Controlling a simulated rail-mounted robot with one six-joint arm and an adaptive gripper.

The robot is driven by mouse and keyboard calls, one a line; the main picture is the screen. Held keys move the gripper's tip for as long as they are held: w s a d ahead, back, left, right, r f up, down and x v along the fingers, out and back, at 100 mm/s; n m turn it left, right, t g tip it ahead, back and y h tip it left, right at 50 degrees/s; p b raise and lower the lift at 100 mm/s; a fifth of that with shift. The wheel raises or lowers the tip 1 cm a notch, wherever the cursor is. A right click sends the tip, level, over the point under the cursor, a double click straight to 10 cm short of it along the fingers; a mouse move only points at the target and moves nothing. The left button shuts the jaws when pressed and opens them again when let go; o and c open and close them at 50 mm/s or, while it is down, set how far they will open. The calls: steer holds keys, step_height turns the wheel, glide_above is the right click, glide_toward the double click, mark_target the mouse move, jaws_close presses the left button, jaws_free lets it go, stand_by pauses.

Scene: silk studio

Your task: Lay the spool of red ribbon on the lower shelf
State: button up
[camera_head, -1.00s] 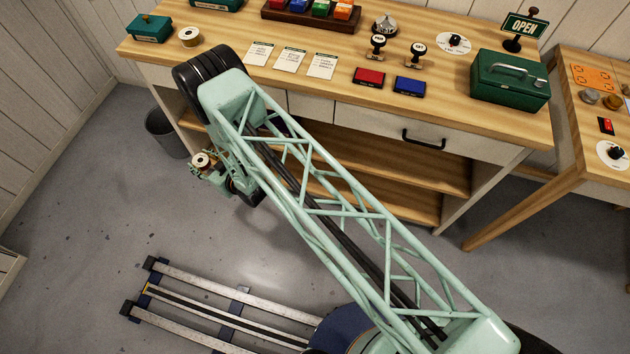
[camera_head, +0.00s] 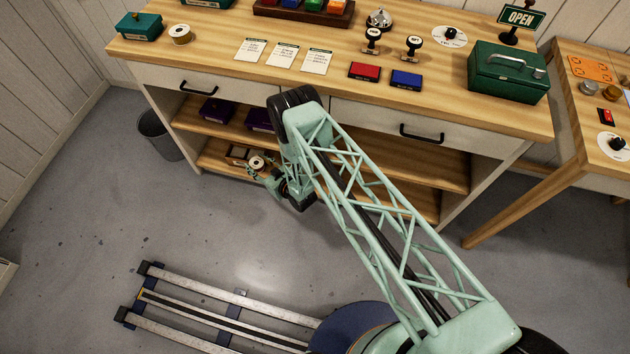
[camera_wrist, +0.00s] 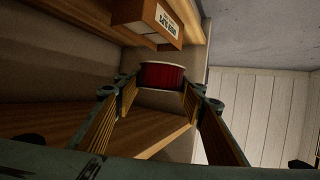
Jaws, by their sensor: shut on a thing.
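The spool of red ribbon (camera_wrist: 161,76), with a pale rim, sits between the two fingers of my gripper (camera_wrist: 160,87) in the wrist view. The fingers are shut on its sides. In the head view the spool (camera_head: 257,162) shows its pale round end at the front left of the open cabinet, near lower-shelf height. The lower shelf (camera_head: 212,159) is the bottom board of the cabinet. It seems to show at the top of the wrist view (camera_wrist: 75,12), which looks upside down. I cannot tell whether the spool touches the shelf.
A labelled brown box (camera_wrist: 148,20) stands on the lower shelf close to the spool. The upper shelf (camera_head: 188,117) above carries dark purple boxes (camera_head: 217,110). A cabinet side wall and a grey bin (camera_head: 158,135) are at the left. The lower shelf's right part looks clear.

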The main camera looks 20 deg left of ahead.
steer(key=w+d+f+m+t+b, duration=0.1)
steer(key=w+d+f, duration=0.2)
steer(key=d, duration=0.5)
steer(key=w+d+f+m+t+h+b, duration=0.1)
steer(key=w+d+f, duration=0.3)
steer(key=d+f, duration=0.2)
steer(key=w+d+f+h+b, duration=0.1)
steer(key=w+d+f, duration=0.3)
steer(key=d, duration=0.6)
steer(key=shift+w+f+m+t+b, duration=0.15)
steer(key=shift+f+m+t+b, duration=0.2)
steer(key=shift+f, duration=0.3)
steer(key=shift+f+b, duration=1)
steer(key=shift+f, duration=0.5)
steer(key=shift+f, duration=0.15)
steer(key=o, duration=0.9)
